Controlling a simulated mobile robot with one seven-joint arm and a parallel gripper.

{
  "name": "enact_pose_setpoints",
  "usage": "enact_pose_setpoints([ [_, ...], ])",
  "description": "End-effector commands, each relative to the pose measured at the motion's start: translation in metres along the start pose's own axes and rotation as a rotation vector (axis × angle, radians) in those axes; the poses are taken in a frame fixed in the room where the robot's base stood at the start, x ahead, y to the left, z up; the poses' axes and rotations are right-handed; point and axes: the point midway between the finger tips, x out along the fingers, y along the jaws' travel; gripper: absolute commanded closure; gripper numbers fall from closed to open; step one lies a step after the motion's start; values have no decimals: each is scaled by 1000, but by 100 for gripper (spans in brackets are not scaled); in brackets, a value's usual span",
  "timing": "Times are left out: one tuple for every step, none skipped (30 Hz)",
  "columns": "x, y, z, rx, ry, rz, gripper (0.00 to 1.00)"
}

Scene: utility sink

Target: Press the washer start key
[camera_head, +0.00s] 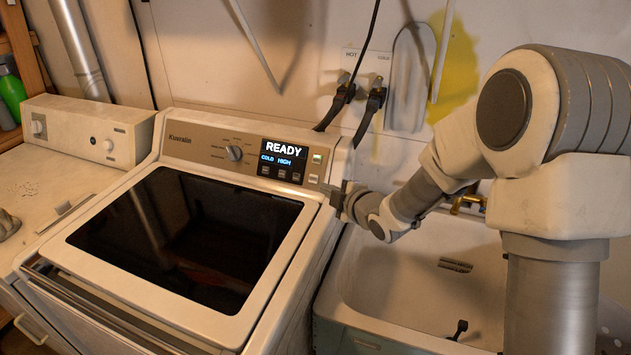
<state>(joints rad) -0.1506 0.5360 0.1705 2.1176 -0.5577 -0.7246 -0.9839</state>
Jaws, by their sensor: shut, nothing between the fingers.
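The washer (92,268) stands left of centre with a dark glass lid. Its control panel (195,150) has a round dial (234,153) and a lit display (283,153) reading READY, COLD, HIGH. Several small keys sit below the display, and an upper key (317,159) and a lower key (313,178) sit to its right. Labels are too small to read, so I cannot tell which is the start key. My gripper (327,188) is shut and empty at the panel's right end, just right of and below the lower key. I cannot tell whether it touches the panel.
A utility sink (400,290) is right of the washer, below my arm. Hot and cold hoses (368,112) hang from the wall behind. Another appliance (90,130) stands at the left. The space above the washer lid is clear.

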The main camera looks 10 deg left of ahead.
Motion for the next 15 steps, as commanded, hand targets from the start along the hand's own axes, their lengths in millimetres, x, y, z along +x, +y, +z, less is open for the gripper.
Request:
enact_pose_setpoints([
  [7,0,-1,1,1,-1,100],
  [12,0,-1,2,1,-2,100],
  [18,0,-1,1,2,-2,100],
  [23,0,-1,1,2,-3,100],
  [29,0,-1,1,2,-3,100],
  [36,0,-1,2,2,-2,100],
  [41,0,-1,2,1,-2,100],
  [46,0,-1,1,2,-1,100],
  [53,0,-1,1,2,-2,100],
  [59,0,-2,1,2,-2,100],
  [64,-1,-1,1,2,-3,100],
  [71,0,-1,1,2,-2,100],
  [76,0,-1,2,1,-1,100],
  [81,0,-1,2,1,-1,100],
  [88,0,-1,3,1,-2,100],
])
